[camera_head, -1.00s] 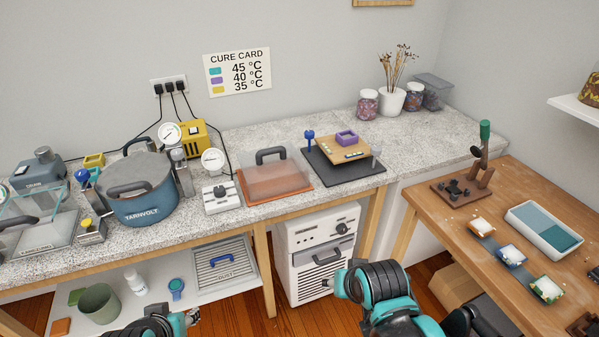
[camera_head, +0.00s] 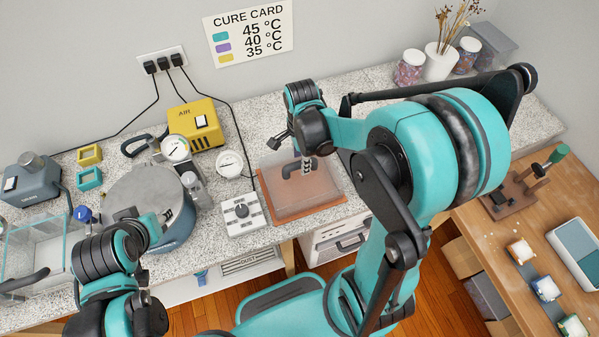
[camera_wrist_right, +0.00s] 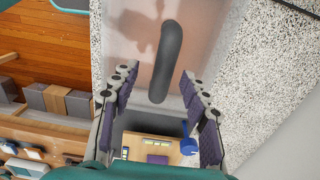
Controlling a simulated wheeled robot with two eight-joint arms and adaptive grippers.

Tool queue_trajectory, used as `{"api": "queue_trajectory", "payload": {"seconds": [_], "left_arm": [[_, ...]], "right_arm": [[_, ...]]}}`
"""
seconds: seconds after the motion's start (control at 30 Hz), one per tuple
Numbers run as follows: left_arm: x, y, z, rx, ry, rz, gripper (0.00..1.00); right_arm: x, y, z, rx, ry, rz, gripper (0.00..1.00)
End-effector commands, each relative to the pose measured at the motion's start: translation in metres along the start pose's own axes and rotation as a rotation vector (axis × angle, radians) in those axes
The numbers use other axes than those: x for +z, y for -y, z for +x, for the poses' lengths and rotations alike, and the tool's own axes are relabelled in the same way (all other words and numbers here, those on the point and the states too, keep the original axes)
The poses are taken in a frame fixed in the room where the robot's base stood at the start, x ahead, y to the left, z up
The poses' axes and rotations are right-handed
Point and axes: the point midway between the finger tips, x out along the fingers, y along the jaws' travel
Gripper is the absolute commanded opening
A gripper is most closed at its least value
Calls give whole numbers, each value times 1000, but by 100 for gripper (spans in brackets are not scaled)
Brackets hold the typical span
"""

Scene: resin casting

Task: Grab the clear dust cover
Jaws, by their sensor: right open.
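The clear dust cover (camera_head: 318,188) is a see-through box with a dark arched handle (camera_head: 291,172), standing on a brown-orange base (camera_head: 310,212) on the speckled counter. My right gripper (camera_head: 306,163) points down over the cover, right at its handle. In the right wrist view my right gripper (camera_wrist_right: 160,105) is open, and the near end of the dark handle (camera_wrist_right: 168,60) shows between and beyond its two fingers. I cannot tell whether a finger touches it. My left arm is at the lower left; its fingers cannot be made out clearly in front of the pot.
A blue-grey pot (camera_head: 150,192) and a white control box (camera_head: 242,213) stand left of the cover. A yellow air unit (camera_head: 196,124) is behind. In the right wrist view a wooden board (camera_wrist_right: 150,147) with a purple piece and a blue knob (camera_wrist_right: 188,146) lies close by.

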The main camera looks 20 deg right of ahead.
Motion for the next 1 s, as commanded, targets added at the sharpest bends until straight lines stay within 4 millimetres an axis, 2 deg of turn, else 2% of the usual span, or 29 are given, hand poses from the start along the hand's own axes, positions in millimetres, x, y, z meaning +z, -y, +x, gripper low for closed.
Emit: {"api": "queue_trajectory", "payload": {"seconds": [0.03, 0.2, 0.5, 0.53, 0.6, 0.7, 1.0], "left_arm": [[3, 0, 4, 0, 0, 0, 40], [6, 0, 9, 0, 0, 0, 40], [6, 0, 9, 0, -1, 0, 40], [6, 0, 9, 0, -1, 0, 40], [6, 0, 9, 0, -1, 0, 40], [6, 0, 9, 0, -1, 0, 40], [6, 0, 9, 0, 0, 0, 40]], "right_arm": [[1, 1, 11, -1, 0, -1, 46], [2, 2, 34, -1, 0, -1, 46], [2, 2, 38, -2, 0, -2, 46], [2, 2, 38, -2, 0, -2, 41], [2, 2, 38, -2, 0, -2, 22], [2, 2, 38, -2, 0, -2, 0], [2, 2, 38, -2, 0, -2, 0]]}}
